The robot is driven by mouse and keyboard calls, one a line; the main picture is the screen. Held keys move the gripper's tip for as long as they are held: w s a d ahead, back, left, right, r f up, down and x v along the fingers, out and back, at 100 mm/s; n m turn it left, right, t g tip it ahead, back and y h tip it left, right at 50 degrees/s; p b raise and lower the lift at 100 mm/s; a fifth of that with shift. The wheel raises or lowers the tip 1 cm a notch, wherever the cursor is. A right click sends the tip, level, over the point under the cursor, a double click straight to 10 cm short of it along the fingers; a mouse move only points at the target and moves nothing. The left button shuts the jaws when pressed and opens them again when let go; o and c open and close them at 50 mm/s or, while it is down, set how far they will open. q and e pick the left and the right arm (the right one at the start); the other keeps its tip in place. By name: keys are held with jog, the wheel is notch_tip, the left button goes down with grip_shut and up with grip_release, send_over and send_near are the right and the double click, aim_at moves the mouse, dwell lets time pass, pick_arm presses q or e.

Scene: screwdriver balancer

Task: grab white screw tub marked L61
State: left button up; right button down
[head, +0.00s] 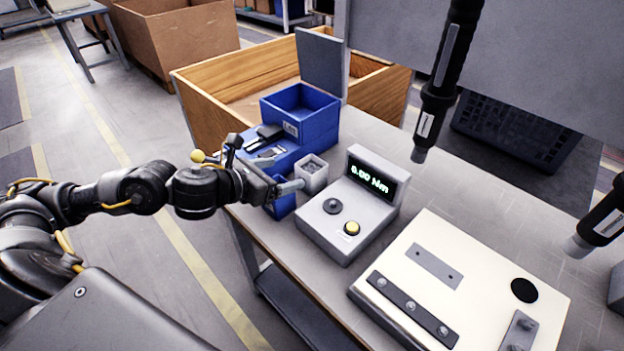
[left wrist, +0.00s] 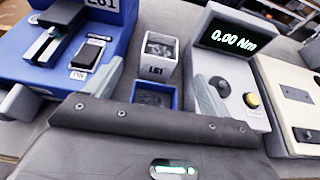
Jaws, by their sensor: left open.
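The white screw tub (head: 312,173) stands at the left edge of the workbench, between the blue bins and the torque meter, and holds small screws. In the left wrist view the tub (left wrist: 158,57) is upright, and its front label looks like L61. My left gripper (head: 279,175) is open, just in front and left of the tub in the head view. In the left wrist view its fingers (left wrist: 115,102) are spread wide, with the tub ahead between them and not gripped. My right gripper is not in view.
A small blue bin (left wrist: 154,95) sits directly before the tub. A larger blue holder (head: 300,112) stands behind and left. The grey torque meter (head: 340,225) reading 0.00 Nm is close on the right. A cream fixture board (head: 455,255) and hanging screwdrivers (head: 436,95) are further right.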

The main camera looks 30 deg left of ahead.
aim_at(319, 162)
pick_arm(q)
jog(key=shift+p+x, duration=0.4)
jog(key=shift+x, duration=1.2)
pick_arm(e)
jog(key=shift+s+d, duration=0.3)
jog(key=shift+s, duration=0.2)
pick_arm(q)
jog(key=shift+w+d+r, duration=0.15)
jog(key=shift+w, duration=0.25)
jog(key=p+x, duration=0.1)
jog(key=x, duration=0.3)
jog(key=shift+w, duration=0.3)
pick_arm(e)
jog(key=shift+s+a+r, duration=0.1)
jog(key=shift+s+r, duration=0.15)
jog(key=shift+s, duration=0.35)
pick_arm(q)
jog(key=c, duration=1.5)
jog(key=shift+r, duration=0.1)
